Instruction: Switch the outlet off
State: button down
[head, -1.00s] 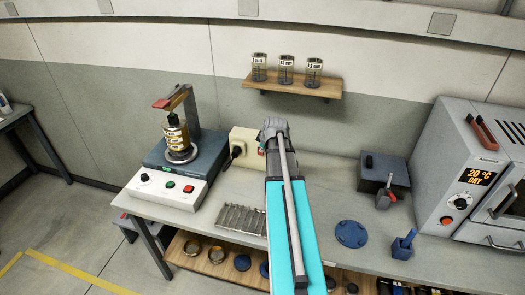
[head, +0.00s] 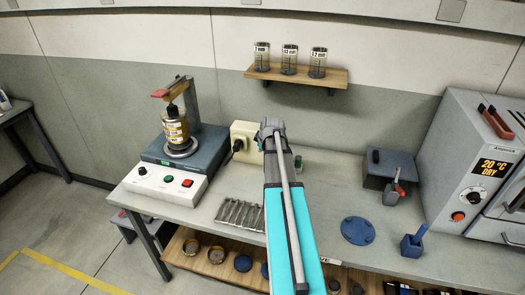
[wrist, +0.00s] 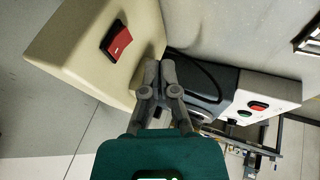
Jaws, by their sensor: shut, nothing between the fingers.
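The outlet is a beige box (head: 243,141) on the back of the bench, left of my arm, with a dark plug and cable on its left side. In the wrist view the outlet box (wrist: 75,60) fills the upper left and carries a red rocker switch (wrist: 116,40). I cannot tell which way the rocker is set. My gripper (wrist: 160,75) is shut and empty. In the wrist view its fingertips appear by the box's right edge, to the right of and below the switch. Contact with the box cannot be told. In the head view my arm hides the fingers.
Left of the outlet stands a test device (head: 185,150) with a control panel (head: 158,187). A shelf (head: 297,75) with glass beakers hangs above. A metal tray (head: 240,214), blue disc (head: 357,231), dark box (head: 388,167) and oven (head: 465,160) are also around my arm.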

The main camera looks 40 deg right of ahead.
jog(key=shift+w+d+f+b, duration=1.1)
jog(key=shift+w+d+f, duration=0.35)
jog(key=shift+d, duration=0.2)
jog(key=shift+d, duration=0.1)
